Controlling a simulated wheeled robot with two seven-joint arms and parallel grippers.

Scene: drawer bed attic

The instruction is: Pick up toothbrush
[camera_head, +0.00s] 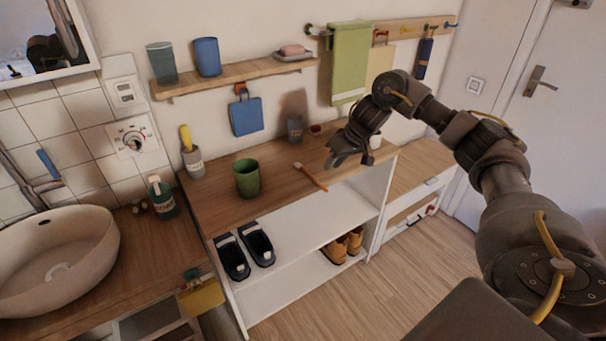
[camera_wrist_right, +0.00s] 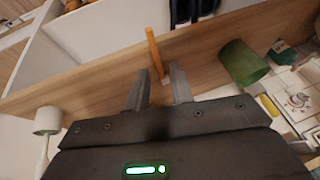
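An orange toothbrush (camera_head: 312,177) lies on the wooden top of the shelf unit, near its front edge, to the right of a green cup. My right gripper (camera_head: 342,160) is above the wooden top, a little right of the toothbrush. In the right wrist view the toothbrush (camera_wrist_right: 155,52) lies just beyond the two fingertips. The right gripper (camera_wrist_right: 158,80) is open there, its fingers apart with nothing between them. Part of the toothbrush near the fingertips is hard to make out. My left gripper is not in view.
The green cup (camera_head: 247,178) stands on the wooden top (camera_head: 215,205) left of the toothbrush. A dark cup (camera_head: 295,128) stands at the back, and a white cup (camera_head: 375,140) is close behind the gripper. Shoes (camera_head: 257,245) are on the shelves below.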

